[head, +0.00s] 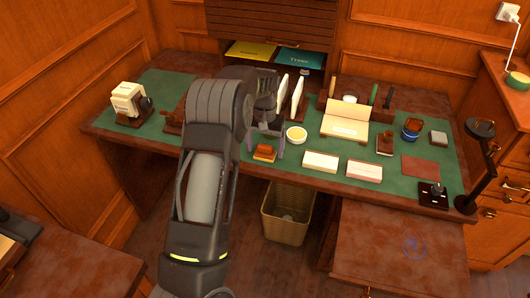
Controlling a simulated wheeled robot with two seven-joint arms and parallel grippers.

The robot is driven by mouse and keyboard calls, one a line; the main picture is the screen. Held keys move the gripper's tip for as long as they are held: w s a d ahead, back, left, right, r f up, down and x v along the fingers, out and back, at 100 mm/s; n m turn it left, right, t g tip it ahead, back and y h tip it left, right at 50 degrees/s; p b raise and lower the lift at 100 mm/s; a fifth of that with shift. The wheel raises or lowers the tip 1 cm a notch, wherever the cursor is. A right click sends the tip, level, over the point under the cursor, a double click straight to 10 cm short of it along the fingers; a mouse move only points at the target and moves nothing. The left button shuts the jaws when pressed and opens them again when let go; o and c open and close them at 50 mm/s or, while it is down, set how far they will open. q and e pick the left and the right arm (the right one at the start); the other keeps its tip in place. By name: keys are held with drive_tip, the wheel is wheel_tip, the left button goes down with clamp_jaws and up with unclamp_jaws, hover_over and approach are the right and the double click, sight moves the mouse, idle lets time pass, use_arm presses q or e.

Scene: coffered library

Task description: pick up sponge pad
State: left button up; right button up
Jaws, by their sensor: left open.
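My left gripper (265,147) hangs over the front of the green desk top, left of centre, with its fingers apart. A small block with an orange-brown top and a yellow base (264,154) shows between and just below the fingertips. I cannot tell whether the fingers touch it. A round white dish with a pale yellow filling (296,136) sits just right of the gripper. Either could be the sponge pad; the picture does not settle which. My left arm hides part of the desk's left half. My right gripper is out of view.
White card stacks (321,161) lie right of the dish. Upright white panels (296,97) stand close behind the gripper. A black lamp (480,130) stands at the desk's right end. A waste basket (287,213) stands below. The desk's left surface has free room.

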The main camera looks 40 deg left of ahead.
sight(265, 145)
use_arm(q)
drive_tip(key=shift+c, duration=0.4)
drive_tip(key=c, duration=1.4)
wheel_tip(265, 145, up, 10)
drive_tip(key=shift+r+b, duration=0.1)
drive_tip(key=shift+b, duration=0.3)
